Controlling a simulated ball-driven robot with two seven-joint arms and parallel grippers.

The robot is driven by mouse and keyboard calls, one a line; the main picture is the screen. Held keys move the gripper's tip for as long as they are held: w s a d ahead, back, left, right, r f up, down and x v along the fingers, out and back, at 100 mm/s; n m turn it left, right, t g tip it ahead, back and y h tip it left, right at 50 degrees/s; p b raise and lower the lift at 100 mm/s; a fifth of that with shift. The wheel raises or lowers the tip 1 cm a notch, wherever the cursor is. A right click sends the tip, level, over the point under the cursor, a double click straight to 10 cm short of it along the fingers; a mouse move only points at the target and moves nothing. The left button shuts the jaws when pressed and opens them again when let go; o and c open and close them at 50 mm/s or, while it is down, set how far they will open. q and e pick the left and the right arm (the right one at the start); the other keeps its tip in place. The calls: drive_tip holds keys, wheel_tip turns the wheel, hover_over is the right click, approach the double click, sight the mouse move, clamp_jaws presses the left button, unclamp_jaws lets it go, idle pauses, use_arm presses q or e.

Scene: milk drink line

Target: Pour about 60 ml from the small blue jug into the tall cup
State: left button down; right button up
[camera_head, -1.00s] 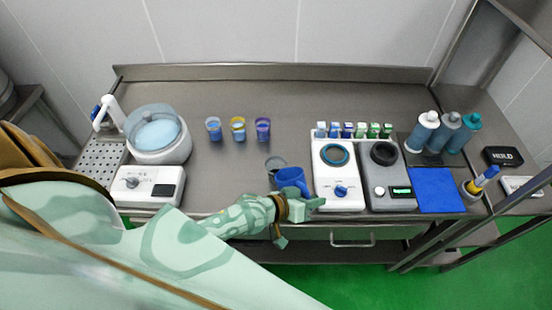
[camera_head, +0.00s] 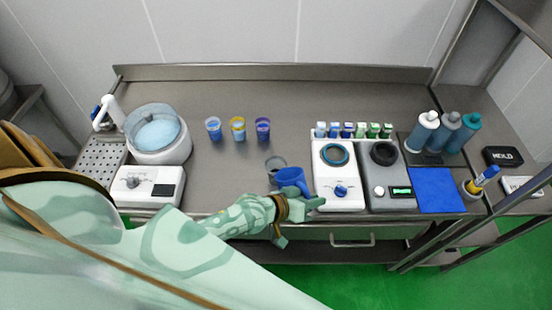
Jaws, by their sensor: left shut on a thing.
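The small blue jug (camera_head: 289,178) is near the front edge of the counter, in the middle of the camera_head view. My left gripper (camera_head: 299,203) is shut on it from the front side and partly covers its lower part. The jug looks tilted a little to the left, toward a clear grey cup (camera_head: 274,164), which looks like the tall cup. The jug's rim is close beside the cup; I cannot tell if they touch. The cup's lower part is partly hidden, and no stream of liquid can be made out. My right gripper is not in view.
A white machine with a blue knob (camera_head: 340,190) stands close right of the jug, beside a grey one (camera_head: 391,191). Several small bottles line up behind them. Three filled cups (camera_head: 238,130) stand further back. The counter left of the clear cup is free.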

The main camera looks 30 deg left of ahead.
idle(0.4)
use_arm(q)
drive_tip(key=s+d+f+m+t+y+b, duration=0.2)
drive_tip(key=d+f+m+y, duration=0.1)
drive_tip(key=f, duration=0.4)
drive_tip(key=shift+s+d+m, duration=0.2)
drive_tip(key=shift+d+m, duration=0.6)
drive_tip(key=shift+w+r, duration=0.1)
